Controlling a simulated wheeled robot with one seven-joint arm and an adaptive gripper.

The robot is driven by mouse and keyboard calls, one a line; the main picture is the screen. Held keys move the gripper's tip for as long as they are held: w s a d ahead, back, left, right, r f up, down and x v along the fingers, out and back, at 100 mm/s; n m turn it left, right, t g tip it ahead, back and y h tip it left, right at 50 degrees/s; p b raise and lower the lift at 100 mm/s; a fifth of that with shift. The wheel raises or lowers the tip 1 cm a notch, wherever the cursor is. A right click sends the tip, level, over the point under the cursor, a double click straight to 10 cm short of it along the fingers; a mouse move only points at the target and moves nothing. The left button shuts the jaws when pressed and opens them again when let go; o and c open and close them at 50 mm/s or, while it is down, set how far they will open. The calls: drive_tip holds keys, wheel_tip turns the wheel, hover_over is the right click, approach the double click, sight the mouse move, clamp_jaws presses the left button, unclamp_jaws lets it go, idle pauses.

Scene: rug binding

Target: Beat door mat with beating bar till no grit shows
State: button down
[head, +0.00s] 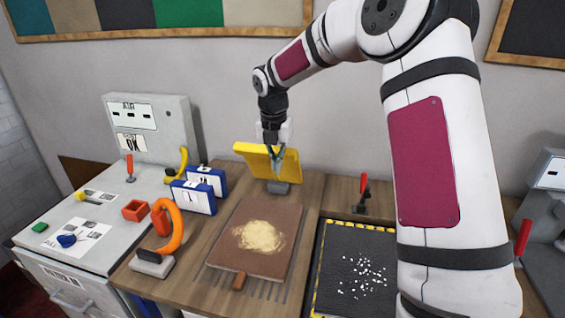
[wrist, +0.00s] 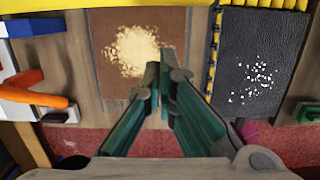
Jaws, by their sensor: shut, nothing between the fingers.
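A black mat (head: 352,262) with white specks of grit (head: 362,279) scattered on it lies right of centre, in a yellow-and-black edged bay. It also shows at the right of the wrist view (wrist: 238,50). A brown mat or board (head: 225,250) with a pale heap of grains (head: 260,236) lies left of it, and shows in the wrist view (wrist: 110,75). I cannot tell for sure which is the door mat. My gripper (head: 276,160) is shut and empty, above the bench by a yellow panel (head: 252,155). No beating bar is clearly identifiable.
An orange hooked handle on a grey base (head: 152,264) stands at the bench's left front. Blue-framed cards (head: 194,197), a red-orange box (head: 135,210) and small tools are near it. A red lever (head: 362,187) stands behind the black mat. My arm hides the right side.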

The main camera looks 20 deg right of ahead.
wheel_tip(320, 180, up, 8)
drive_tip(key=w+b, duration=0.1)
drive_tip(key=b, duration=0.1)
drive_tip(key=s+a+r+m, duration=0.3)
drive_tip(key=s+r+m, duration=0.3)
drive_tip(key=s, duration=0.2)
drive_tip(key=s+a+f+m+t, duration=0.1)
drive_tip(key=s+m+t, duration=0.1)
drive_tip(key=s+m, duration=0.9)
drive_tip(key=s+a+m+t+y, duration=0.1)
drive_tip(key=s+a+m+t, duration=0.1)
drive_tip(key=s+m, duration=0.9)
drive_tip(key=s, duration=0.5)
drive_tip(key=shift+f+m, duration=0.35)
drive_tip(key=shift+m, duration=0.05)
drive_tip(key=shift+a, duration=0.1)
